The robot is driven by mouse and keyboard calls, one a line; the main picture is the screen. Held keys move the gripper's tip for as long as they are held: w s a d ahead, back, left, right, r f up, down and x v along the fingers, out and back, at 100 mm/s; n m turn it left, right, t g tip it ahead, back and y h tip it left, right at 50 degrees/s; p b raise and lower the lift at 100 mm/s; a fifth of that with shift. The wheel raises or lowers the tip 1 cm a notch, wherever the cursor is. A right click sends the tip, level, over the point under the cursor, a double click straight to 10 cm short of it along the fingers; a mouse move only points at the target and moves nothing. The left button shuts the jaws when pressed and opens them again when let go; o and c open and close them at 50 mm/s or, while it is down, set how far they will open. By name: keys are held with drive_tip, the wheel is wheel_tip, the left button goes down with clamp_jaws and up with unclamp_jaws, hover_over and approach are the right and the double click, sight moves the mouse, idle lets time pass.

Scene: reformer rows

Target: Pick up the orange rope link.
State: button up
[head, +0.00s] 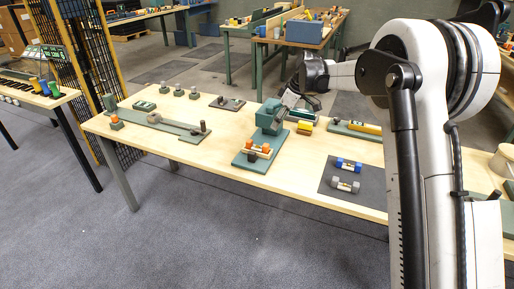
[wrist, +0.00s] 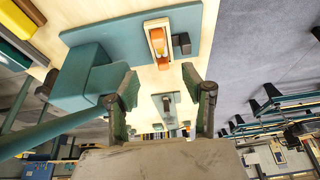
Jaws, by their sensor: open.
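The orange rope link (head: 265,148) has two orange ends and lies on the front part of a teal board (head: 243,162), in front of a teal block (head: 268,117). In the wrist view the link (wrist: 158,42) sits on the teal board (wrist: 120,32), beyond my fingertips. My gripper (head: 292,98) is by the teal block, behind and above the link. In the wrist view my gripper (wrist: 163,92) has its two fingers spread wide with nothing between them. The gripper's fingertips are hard to make out in the head view.
A dark small block (wrist: 181,44) is close beside the link. The teal block (wrist: 85,75) stands near my left finger in the wrist view. A dark mat (head: 330,192) holds a blue link (head: 348,164) and a grey link (head: 345,185). A long teal fixture (head: 160,122) lies left.

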sight(265, 144)
drive_tip(key=b+x, duration=0.1)
drive_tip(key=x, duration=1.3)
drive_tip(key=shift+w+f, duration=0.2)
drive_tip(key=shift+f, duration=0.05)
clamp_jaws()
